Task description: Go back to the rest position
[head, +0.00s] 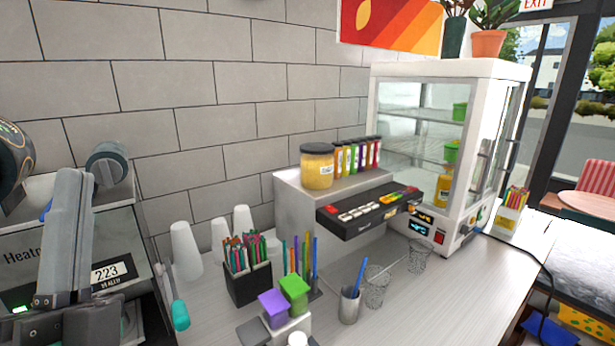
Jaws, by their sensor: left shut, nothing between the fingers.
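My left gripper (76,176) is at the left edge of the head view, in front of the cup sealer (112,222). Its grey fingers point up and away and are closed together, with nothing held between them. The sealer has a dark front, a small display reading 223 and a teal-ended lever (180,314) at its right side. The gripper hides part of the sealer's front. I cannot tell whether the two touch. My right gripper is not in view.
White cup stacks (186,252) stand by the wall. A black holder (248,284) of coloured sticks, a purple-and-green box pair (292,291) and wire cups (376,287) stand on the counter (465,290). A glass display case (425,115) is at the back right. The counter's right front is clear.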

